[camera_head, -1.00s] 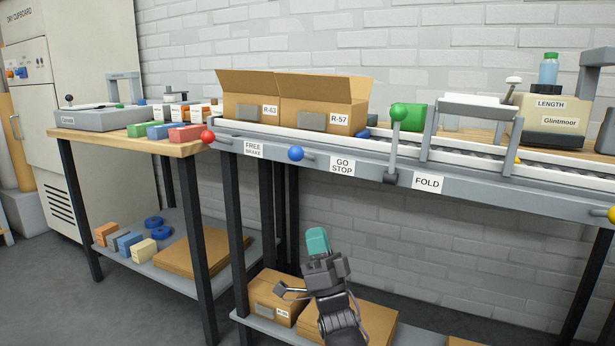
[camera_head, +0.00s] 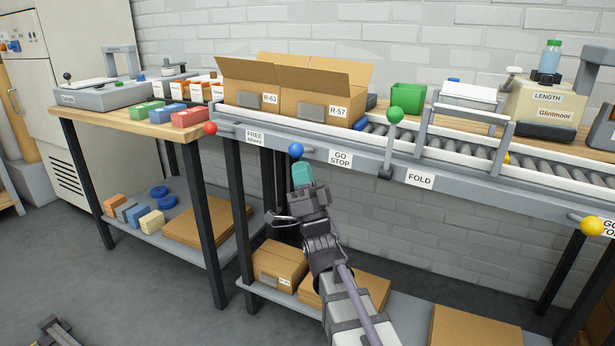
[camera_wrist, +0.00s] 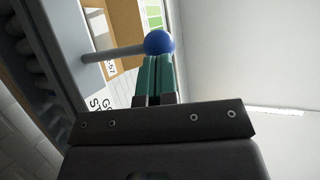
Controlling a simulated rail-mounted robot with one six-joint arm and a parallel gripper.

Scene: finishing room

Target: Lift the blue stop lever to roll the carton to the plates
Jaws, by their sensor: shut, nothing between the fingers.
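The blue stop lever's ball knob (camera_head: 296,150) sticks out from the conveyor's front rail beside the "GO STOP" label (camera_head: 340,159). My gripper (camera_head: 302,174) is shut and empty, its teal fingertips just below the knob. In the wrist view the blue knob (camera_wrist: 159,42) sits right at the ends of the closed fingers (camera_wrist: 157,68), on a grey rod; whether they touch I cannot tell. The open-flapped carton R-57 (camera_head: 312,110) stands on the conveyor behind the lever, with carton R-63 (camera_head: 245,100) to its left. Grey upright plates or frames (camera_head: 462,119) stand farther right along the rollers.
A red knob (camera_head: 210,128) by "FREE BRAKE" is left of the blue one. A green-knobbed lever (camera_head: 395,114) by "FOLD" stands to the right, and a yellow knob (camera_head: 592,225) at far right. The rollers (camera_head: 480,150) right of R-57 look mostly clear.

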